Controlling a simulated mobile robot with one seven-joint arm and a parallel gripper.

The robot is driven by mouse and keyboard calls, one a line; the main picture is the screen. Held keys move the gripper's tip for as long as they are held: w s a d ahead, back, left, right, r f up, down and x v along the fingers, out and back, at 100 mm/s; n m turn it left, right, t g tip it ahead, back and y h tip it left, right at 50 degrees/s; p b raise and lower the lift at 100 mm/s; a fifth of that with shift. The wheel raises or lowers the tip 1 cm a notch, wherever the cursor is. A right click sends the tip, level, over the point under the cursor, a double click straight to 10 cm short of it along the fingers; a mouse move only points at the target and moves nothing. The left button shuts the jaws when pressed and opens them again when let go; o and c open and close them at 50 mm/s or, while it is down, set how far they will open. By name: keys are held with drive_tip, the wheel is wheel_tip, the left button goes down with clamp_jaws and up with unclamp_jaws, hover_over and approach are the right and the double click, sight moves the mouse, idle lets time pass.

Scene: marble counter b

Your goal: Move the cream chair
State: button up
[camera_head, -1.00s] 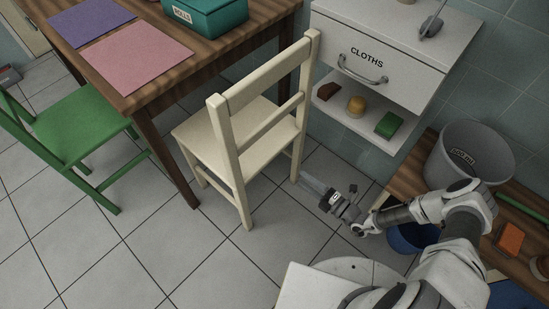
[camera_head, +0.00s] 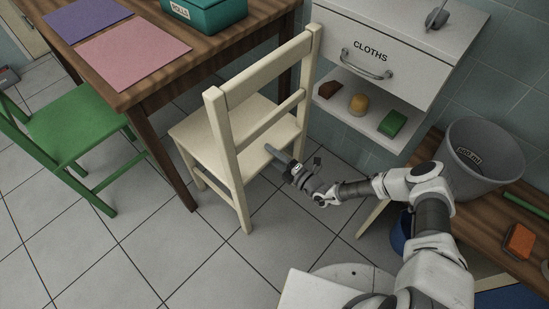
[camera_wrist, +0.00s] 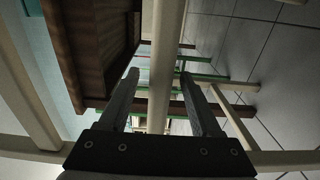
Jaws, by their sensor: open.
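The cream chair (camera_head: 222,150) stands upright on the tiled floor, its seat partly under the wooden table and its slatted back towards me. My gripper (camera_head: 272,153) is at the chair's back, near the lower back rail and above the seat's rear edge. In the wrist view, my gripper (camera_wrist: 160,88) has its two fingers apart, with a cream bar of the chair (camera_wrist: 165,55) running between them in the picture. I cannot tell how deep the bar sits between the fingers, and no contact is clear.
The wooden table (camera_head: 220,52) holds mats and a teal box (camera_head: 215,15). A green chair (camera_head: 70,125) stands at left. A white CLOTHS drawer unit (camera_head: 375,50) is behind right. A grey bucket (camera_head: 488,145) stands on a low bench at right. Floor in front is clear.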

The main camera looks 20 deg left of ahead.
clamp_jaws()
idle(1.4)
